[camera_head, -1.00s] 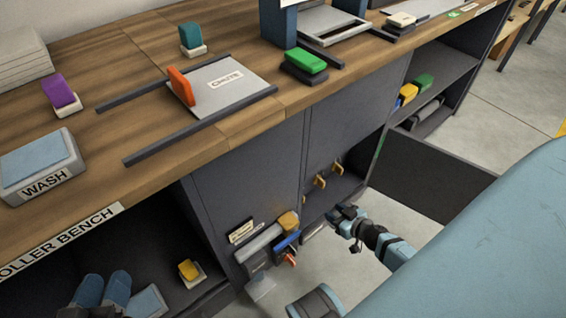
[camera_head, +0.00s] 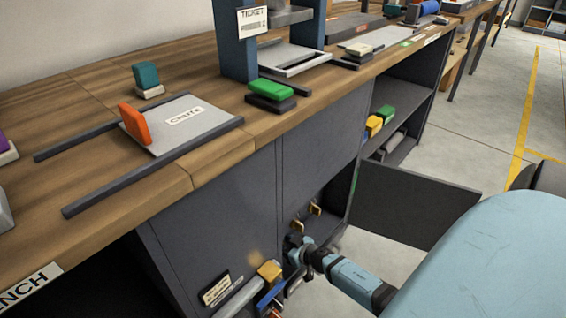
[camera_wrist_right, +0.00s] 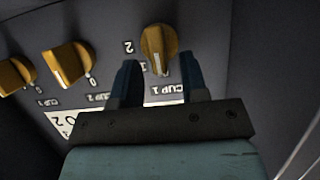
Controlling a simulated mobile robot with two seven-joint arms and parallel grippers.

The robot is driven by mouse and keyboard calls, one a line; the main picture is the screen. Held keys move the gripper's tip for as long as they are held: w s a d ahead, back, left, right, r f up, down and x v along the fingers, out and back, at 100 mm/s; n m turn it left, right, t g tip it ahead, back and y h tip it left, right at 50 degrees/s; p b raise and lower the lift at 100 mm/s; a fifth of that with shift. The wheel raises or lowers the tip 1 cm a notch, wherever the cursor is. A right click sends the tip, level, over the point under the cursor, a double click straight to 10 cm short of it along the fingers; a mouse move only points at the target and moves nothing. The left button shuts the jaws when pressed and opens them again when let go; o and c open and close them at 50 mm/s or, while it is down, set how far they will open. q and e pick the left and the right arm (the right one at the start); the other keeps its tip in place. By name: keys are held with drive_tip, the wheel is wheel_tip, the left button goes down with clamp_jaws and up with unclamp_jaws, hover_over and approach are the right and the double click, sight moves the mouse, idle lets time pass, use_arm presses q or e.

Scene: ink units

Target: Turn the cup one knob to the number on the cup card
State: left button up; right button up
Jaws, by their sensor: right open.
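In the right wrist view three gold knobs stand in a row on a dark panel with upside-down labels. The cup one knob (camera_wrist_right: 158,45) is at the right, above its CUP 1 label, with a 2 printed beside it and a pale mark on its lower face. My right gripper (camera_wrist_right: 159,60) is open, its two dark fingers at either side of the lower part of this knob; contact cannot be told. I cannot make out a cup card.
A cup two knob (camera_wrist_right: 68,64) and another knob (camera_wrist_right: 16,75) are to the left. A ticket card (camera_head: 253,20) hangs on a blue post.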

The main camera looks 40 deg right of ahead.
drive_tip(key=shift+w+f, duration=0.2)
drive_tip(key=shift+w, duration=0.35)
clamp_jaws()
use_arm(q)
drive_tip(key=shift+w+a+r, duration=0.1)
drive_tip(key=shift+r, duration=0.1)
